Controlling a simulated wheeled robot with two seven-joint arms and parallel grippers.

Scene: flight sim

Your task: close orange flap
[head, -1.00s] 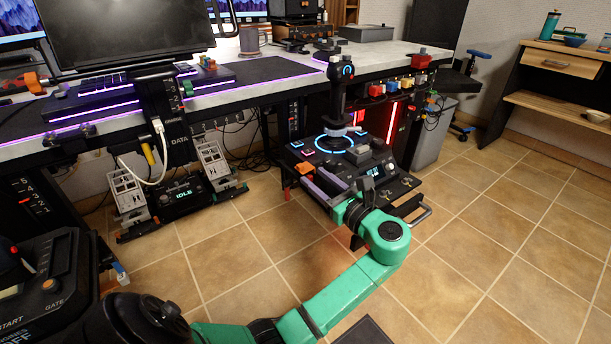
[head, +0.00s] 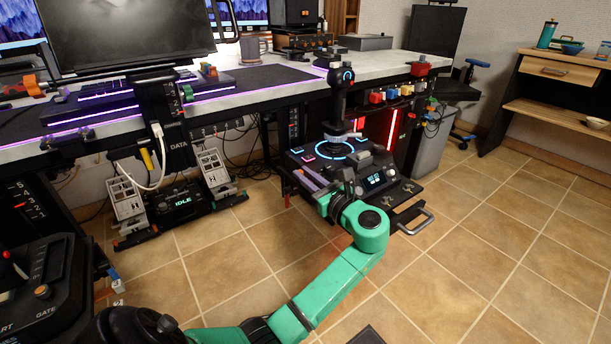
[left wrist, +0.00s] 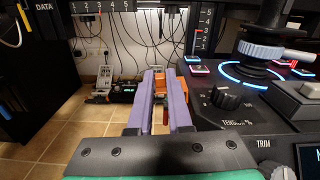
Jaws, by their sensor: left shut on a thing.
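The orange flap (left wrist: 158,86) shows in the left wrist view as a small orange piece between and beside my purple fingertips, at the left edge of the joystick console. My left gripper (left wrist: 160,76) is shut on it. In the head view my left gripper (head: 302,174) lies along the left side of the joystick console (head: 378,180), with its green arm coming from the bottom. The flap is hardly visible there, and its exact angle cannot be told. My right gripper is not in view.
The joystick (head: 337,100) stands upright on the console. A metal pull handle (head: 414,222) sticks out at its front right. The desk (head: 400,64) runs behind. A black unit marked IDLE (head: 183,201) stands on the floor to the left. The tiled floor at right is clear.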

